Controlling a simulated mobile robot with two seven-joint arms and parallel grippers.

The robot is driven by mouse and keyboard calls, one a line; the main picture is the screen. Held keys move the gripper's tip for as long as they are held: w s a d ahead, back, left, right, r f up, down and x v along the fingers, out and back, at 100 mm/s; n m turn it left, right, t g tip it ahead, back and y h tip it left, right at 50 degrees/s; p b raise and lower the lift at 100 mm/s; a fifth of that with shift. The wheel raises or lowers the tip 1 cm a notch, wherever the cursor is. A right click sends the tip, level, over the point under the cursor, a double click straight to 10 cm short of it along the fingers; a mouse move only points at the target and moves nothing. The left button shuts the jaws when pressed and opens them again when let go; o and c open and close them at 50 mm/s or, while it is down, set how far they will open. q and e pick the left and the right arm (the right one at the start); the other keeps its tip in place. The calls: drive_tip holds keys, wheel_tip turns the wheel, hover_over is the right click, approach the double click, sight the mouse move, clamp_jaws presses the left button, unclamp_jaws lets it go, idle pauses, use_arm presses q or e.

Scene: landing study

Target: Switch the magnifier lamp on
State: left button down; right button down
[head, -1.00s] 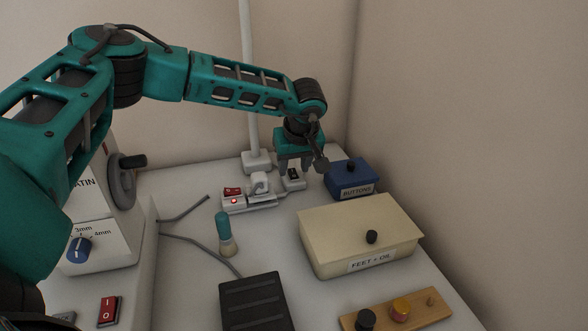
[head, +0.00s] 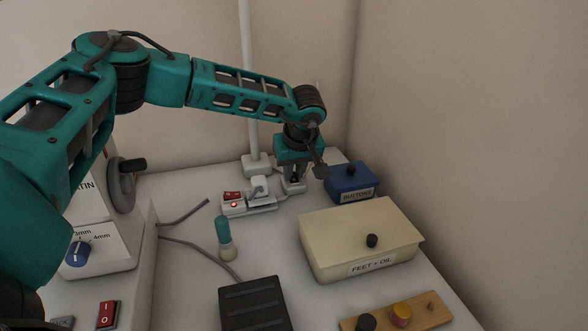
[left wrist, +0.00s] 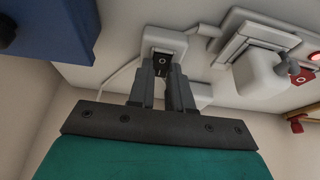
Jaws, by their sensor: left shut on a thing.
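A small white box with a dark rocker switch (left wrist: 162,62) lies on the table; the rocker bears a white "O" in the left wrist view. In the head view the white box (head: 293,188) shows below my left gripper (head: 293,179). The gripper points down with its fingers (left wrist: 165,88) close together, shut on the rocker switch; the fingers cover part of it. A white post (head: 251,90) on a white base stands behind it; its top is out of view, and no magnifier lens shows. My right gripper is not in view.
A blue BUTTONS box (head: 350,184) stands close right.

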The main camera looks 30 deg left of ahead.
use_arm(q)
drive_tip(key=shift+r+p, duration=0.15)
drive_tip(key=shift+p, duration=0.4)
drive_tip(key=p, duration=0.1)
drive_tip(key=g+h+p, duration=0.1)
drive_tip(key=p, duration=0.1)
drive_tip(key=shift+w+a+r+h, duration=0.1)
drive_tip(key=shift+w+a+h, duration=0.1)
drive_tip(key=shift+a+h, duration=0.1)
drive_tip(key=shift+w+g+h+p, duration=0.1)
drive_tip(key=shift+g+h+p, duration=0.25)
drive_tip(key=shift+g, duration=0.15)
drive_tip(key=shift+w+a+f+g+h, duration=0.1)
drive_tip(key=shift+a+f+g+h, duration=0.05)
drive_tip(key=shift+f+g+h, duration=0.2)
drive_tip(key=shift+g+h, duration=0.25)
drive_tip(key=shift+h, duration=0.05)
drive_tip(key=shift+r, duration=0.1)
drive_tip(key=c, duration=1)
unclamp_jaws()
drive_tip(key=shift+c, duration=0.2)
